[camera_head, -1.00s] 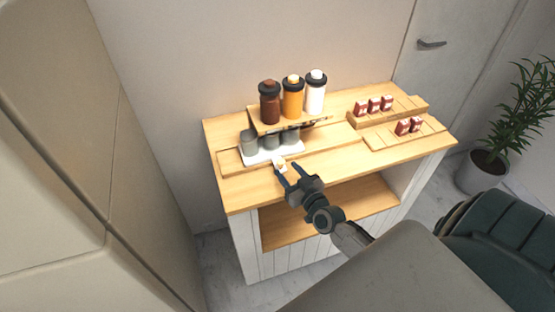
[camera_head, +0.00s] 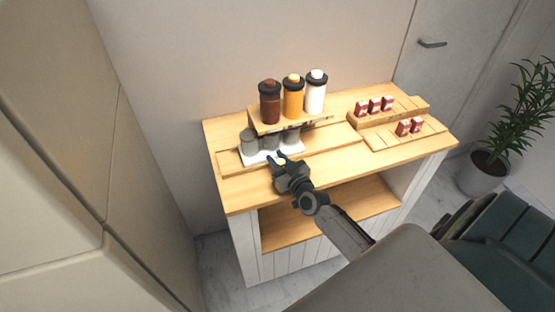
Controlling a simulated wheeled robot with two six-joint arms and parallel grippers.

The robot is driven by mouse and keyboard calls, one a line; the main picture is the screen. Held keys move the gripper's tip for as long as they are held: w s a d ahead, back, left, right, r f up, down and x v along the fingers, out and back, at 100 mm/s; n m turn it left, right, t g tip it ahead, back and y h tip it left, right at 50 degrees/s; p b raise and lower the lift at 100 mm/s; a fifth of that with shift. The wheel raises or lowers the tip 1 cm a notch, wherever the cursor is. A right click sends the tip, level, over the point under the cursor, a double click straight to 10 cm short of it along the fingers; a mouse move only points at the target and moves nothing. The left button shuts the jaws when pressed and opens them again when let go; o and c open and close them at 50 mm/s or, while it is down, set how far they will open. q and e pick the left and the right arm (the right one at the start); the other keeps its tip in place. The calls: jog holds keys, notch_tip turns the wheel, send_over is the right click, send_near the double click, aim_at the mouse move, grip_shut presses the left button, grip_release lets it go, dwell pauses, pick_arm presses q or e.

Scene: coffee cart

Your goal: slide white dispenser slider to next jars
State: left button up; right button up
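The white slider (camera_head: 252,158) lies on a wooden rail board at the left of the cart top. It carries several grey cups (camera_head: 250,142) under the raised shelf with the jars. The jars stand in a row: a brown jar (camera_head: 270,105), an orange jar (camera_head: 293,98) and a white jar (camera_head: 315,95). My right gripper (camera_head: 278,161) is at the slider's front edge, around its small knob. The fingers and most of the knob are largely hidden, so I cannot tell whether they are closed on it. My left gripper is not in view.
The wooden rail (camera_head: 340,138) is bare to the right of the slider. Small red packets (camera_head: 374,104) stand on stepped wooden blocks at the right of the cart. A cabinet is at the left, a potted plant (camera_head: 495,155) at the right.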

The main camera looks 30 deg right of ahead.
jog(key=shift+d, duration=0.3)
grip_shut()
jog(key=s+d+b, duration=0.1)
jog(key=d, duration=0.3)
jog(key=s+d+b, duration=0.1)
jog(key=d, duration=0.4)
jog(key=s+d+b, duration=0.1)
jog(key=d, duration=0.3)
jog(key=shift+s+d+f, duration=0.1)
jog(key=shift+s+d, duration=0.1)
jog(key=shift+d, duration=0.05)
jog(key=o, duration=1)
grip_release()
jog(key=shift+s, duration=0.55)
jog(key=s+p, duration=0.2)
jog(key=s, duration=0.7)
jog(key=shift+s+a+p, duration=0.1)
jog(key=shift+s+p, duration=0.2)
jog(key=shift+s, duration=0.05)
